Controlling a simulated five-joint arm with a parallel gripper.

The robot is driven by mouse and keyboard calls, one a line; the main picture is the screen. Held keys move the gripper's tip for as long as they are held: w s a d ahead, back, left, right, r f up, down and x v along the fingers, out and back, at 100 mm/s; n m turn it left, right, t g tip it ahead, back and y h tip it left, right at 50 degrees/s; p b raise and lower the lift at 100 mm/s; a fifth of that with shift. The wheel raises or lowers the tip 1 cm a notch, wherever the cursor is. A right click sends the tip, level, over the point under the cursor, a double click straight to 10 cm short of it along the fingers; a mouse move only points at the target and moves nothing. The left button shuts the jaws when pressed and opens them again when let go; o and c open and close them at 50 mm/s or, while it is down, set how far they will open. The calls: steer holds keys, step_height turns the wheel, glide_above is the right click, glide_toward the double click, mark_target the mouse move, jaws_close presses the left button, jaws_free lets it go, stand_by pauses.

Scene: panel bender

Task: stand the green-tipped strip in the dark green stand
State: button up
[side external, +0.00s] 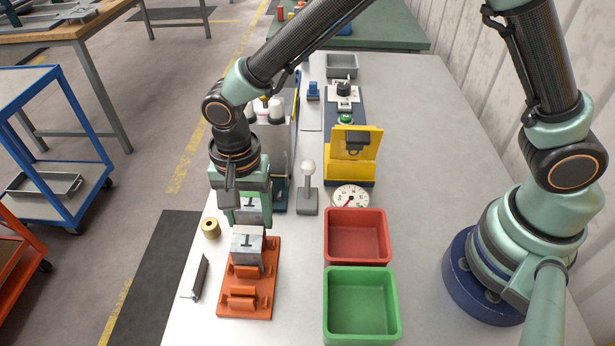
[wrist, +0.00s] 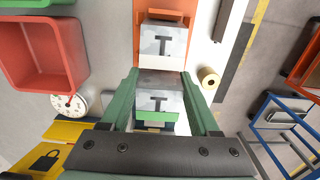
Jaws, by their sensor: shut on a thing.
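My gripper (side external: 250,212) is shut on the green-tipped strip (side external: 249,205), a pale metal piece marked with a dark T. In the wrist view the strip (wrist: 157,101) sits between both fingers, with its green band (wrist: 155,116) along one edge. A second, similar T-marked piece (side external: 247,243) stands in the orange stand (side external: 246,305), just in front of my gripper in the side view. A dark green part (side external: 281,194), likely the dark green stand, shows just behind and right of my gripper. Most of it is hidden, and I cannot tell whether the strip touches it.
A red bin (side external: 357,250) and a green bin (side external: 362,337) lie to the right. A dial gauge (side external: 350,198), a grey lever (side external: 308,185) and a yellow box (side external: 354,148) are behind them. A brass ring (side external: 210,228) and a dark angled bar (side external: 196,279) lie at left.

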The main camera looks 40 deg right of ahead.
mark_target(248, 209)
steer(key=shift+r, duration=1.95)
steer(key=w+d, duration=0.8)
steer(key=shift+r, duration=0.4)
steer(key=shift+f, duration=2.65)
steer(key=shift+f, duration=0.1)
steer(key=o, duration=1)
steer(key=shift+c, duration=0.2)
steer(key=shift+o, duration=0.2)
